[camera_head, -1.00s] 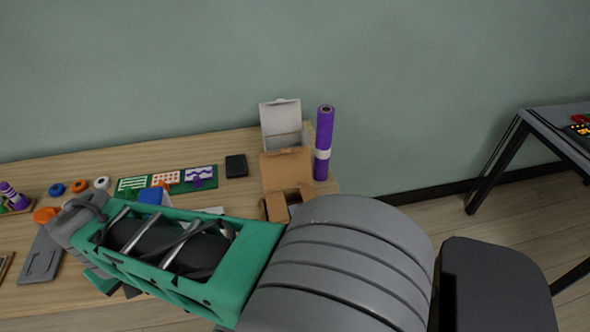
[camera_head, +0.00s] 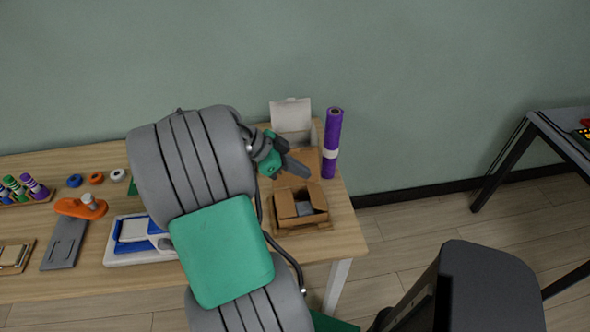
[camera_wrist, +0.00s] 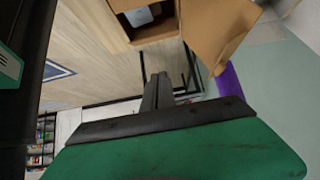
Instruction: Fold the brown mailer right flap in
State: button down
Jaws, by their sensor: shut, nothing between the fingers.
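The brown mailer (camera_head: 301,219) is an open cardboard box at the right end of the table, with its lid (camera_head: 307,160) raised at the back. Its right flap (camera_head: 318,197) and left flap (camera_head: 285,205) stand up at the sides, and a grey item (camera_head: 304,208) lies inside. My gripper (camera_head: 302,169) is shut and empty, above the back of the box, in front of the lid. In the wrist view my gripper (camera_wrist: 158,88) shows dark closed fingers apart from the mailer (camera_wrist: 188,50). I cannot tell its exact height over the flaps.
A white open box (camera_head: 291,117) and an upright purple roll (camera_head: 333,145) stand behind the mailer. A blue and white tray (camera_head: 135,250), a grey plate (camera_head: 64,243) and an orange tool (camera_head: 80,208) lie to the left. The table's right edge is close.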

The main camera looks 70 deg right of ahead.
jog(key=x, duration=0.6)
jog(key=shift+a, duration=0.1)
jog(key=f, duration=0.1)
jog(key=w+f, duration=0.1)
jog(key=a+f+p, duration=0.1)
jog(key=shift+w+f, duration=0.25)
jog(key=shift+w, duration=0.15)
jog(key=shift+f+b, duration=0.15)
jog(key=shift+b, duration=0.15)
